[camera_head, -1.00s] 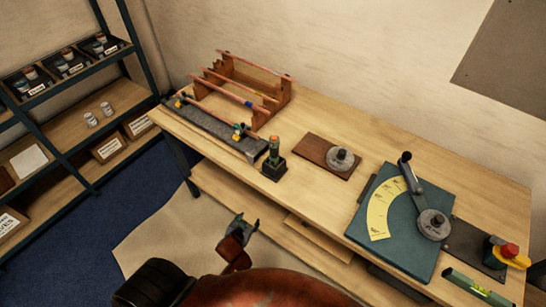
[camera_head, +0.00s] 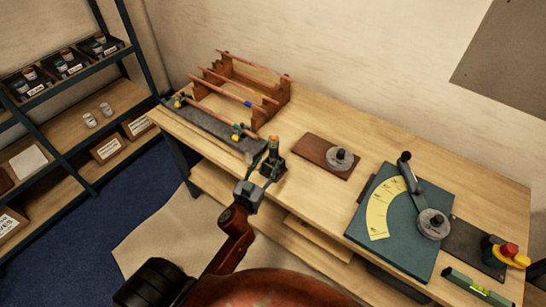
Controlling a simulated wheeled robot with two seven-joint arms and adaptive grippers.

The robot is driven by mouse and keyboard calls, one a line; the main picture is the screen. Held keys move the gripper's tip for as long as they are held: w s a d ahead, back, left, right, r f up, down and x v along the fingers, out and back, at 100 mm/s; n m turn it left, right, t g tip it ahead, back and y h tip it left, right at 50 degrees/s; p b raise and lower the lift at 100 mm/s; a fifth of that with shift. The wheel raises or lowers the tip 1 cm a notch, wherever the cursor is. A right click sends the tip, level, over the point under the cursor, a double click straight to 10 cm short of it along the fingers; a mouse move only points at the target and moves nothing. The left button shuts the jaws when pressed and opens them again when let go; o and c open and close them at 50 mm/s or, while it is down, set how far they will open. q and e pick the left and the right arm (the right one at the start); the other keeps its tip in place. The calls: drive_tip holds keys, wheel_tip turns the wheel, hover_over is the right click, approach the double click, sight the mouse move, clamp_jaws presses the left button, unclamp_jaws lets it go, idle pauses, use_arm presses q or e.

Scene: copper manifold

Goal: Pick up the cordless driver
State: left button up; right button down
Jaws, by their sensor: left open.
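The cordless driver (camera_head: 273,147) is small, with an orange top and a dark green body. It stands upright in a dark block-like base on the workbench, near the front edge. My left gripper (camera_head: 262,168) is open and close to the driver, on its near left side. Its fingers overlap the lower part of the driver and the base in the picture. I cannot tell whether they touch it. My right gripper is not in view.
A wooden rack with copper pipes (camera_head: 248,101) stands at the back left, with a dark clamp rail before it. A wooden board with a grey disc (camera_head: 342,158) lies right of the driver. A teal bending plate (camera_head: 398,248) and red button (camera_head: 508,250) are farther right. Shelves (camera_head: 120,101) stand left.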

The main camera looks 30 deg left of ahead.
sight(272, 155)
use_arm(q)
drive_tip(key=w, duration=0.4)
drive_tip(key=w+a, duration=0.1)
drive_tip(key=w, duration=0.2)
drive_tip(key=shift+a+f, duration=0.1)
drive_tip(key=shift+f, duration=0.1)
drive_tip(key=c, duration=1.3)
drive_tip(key=shift+r, duration=0.15)
